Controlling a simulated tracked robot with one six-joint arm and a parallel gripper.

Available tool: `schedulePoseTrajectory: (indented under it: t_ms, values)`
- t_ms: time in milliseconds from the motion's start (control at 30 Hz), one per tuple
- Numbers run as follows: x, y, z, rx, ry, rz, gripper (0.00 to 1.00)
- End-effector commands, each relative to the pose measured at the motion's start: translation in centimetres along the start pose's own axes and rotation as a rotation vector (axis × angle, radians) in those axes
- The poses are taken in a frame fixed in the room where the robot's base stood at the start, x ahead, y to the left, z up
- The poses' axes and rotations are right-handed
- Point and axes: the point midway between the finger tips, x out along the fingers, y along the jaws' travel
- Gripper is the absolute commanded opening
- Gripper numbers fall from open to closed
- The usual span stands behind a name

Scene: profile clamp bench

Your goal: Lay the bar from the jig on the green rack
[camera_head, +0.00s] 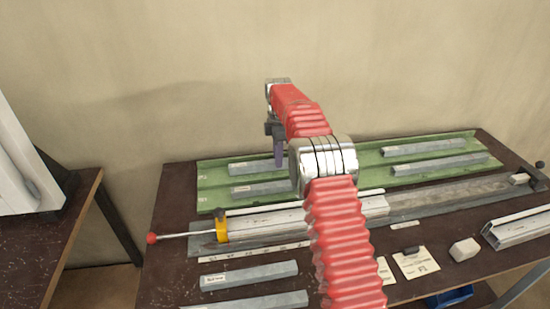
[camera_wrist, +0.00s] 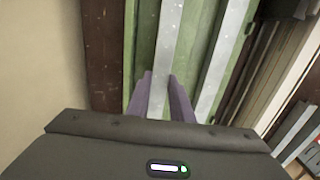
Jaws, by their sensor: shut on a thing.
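My gripper (camera_head: 278,164) is over the left half of the green rack (camera_head: 216,202), fingers pointing down. In the wrist view its purple fingers (camera_wrist: 164,97) are shut on a grey bar (camera_wrist: 167,45), one on each side. In the head view this bar (camera_head: 247,168) is in the rack's back row at left; I cannot tell whether it rests fully on the rack. A second bar (camera_head: 255,189) lies in front of it, apart and roughly parallel. The jig (camera_head: 222,231) stands in front of the rack, with a yellow clamp and red-knobbed lever; my arm hides part of it.
Two more bars (camera_head: 424,147) lie on the rack's right half. Loose bars (camera_head: 249,274) lie at the table's front left. The wall is close behind the rack.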

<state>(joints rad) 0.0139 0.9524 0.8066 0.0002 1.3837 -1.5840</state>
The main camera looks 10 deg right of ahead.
Motion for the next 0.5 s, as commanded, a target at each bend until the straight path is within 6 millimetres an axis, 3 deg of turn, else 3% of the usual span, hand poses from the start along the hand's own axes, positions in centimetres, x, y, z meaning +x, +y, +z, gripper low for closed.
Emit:
schedulePoseTrajectory:
  t_ms: [367,400,500]
  values:
    - [0.15,0.06,-0.04,-0.001,0.000,0.003,0.00]
    - [0.23,0.03,-0.05,-0.001,0.000,0.001,0.23]
    - [0.23,0.03,-0.06,-0.001,0.000,0.001,0.30]
